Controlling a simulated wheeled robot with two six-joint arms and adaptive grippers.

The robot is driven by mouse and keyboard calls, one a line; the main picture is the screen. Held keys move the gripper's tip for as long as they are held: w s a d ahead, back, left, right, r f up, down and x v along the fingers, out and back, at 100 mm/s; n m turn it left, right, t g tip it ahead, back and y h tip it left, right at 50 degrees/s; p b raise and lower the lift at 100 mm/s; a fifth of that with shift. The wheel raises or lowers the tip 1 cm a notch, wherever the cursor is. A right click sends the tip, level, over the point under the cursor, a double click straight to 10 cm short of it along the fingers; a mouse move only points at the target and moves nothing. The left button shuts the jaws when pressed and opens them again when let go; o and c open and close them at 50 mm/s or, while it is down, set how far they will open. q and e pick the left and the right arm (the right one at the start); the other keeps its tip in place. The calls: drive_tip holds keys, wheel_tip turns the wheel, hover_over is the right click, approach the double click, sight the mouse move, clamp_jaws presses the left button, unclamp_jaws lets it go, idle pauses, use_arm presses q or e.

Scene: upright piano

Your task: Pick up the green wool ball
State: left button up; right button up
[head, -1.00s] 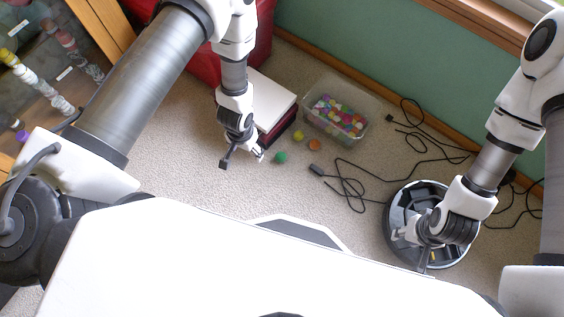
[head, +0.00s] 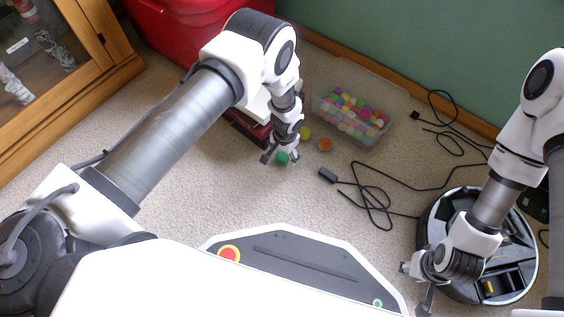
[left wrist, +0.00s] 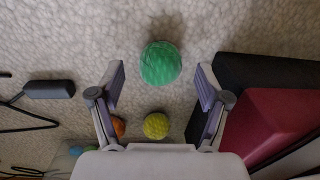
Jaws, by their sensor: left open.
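The green wool ball (head: 282,158) lies on the carpet. In the left wrist view the green ball (left wrist: 160,62) is centred between the fingertips and a little beyond them, with a gap on both sides. My left gripper (head: 279,157) is open and empty, pointing down at the ball, its fingers apart on either side of it in the head view. The left wrist view shows both spread fingers of this gripper (left wrist: 160,80). My right gripper (head: 414,286) is at the lower right beside the round black-and-white bin, its fingers spread and empty.
A yellow ball (head: 305,132) and an orange ball (head: 324,144) lie near the green one. A clear box (head: 385,138) of colourful balls stands behind. A dark red box (left wrist: 265,115) is close to the right finger in the left wrist view. Black cables (head: 372,190) lie to the right.

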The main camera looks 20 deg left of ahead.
use_arm(q)
wheel_tip(320, 180, down, 2)
drive_tip(key=shift+f, duration=0.15)
drive_tip(key=shift+r, duration=0.2)
drive_tip(key=c, duration=1)
use_arm(e)
drive_tip(key=shift+w+f, duration=0.25)
drive_tip(key=shift+f, duration=0.5)
use_arm(q)
drive_tip(key=shift+o, duration=0.2)
drive_tip(key=shift+a+r, duration=0.1)
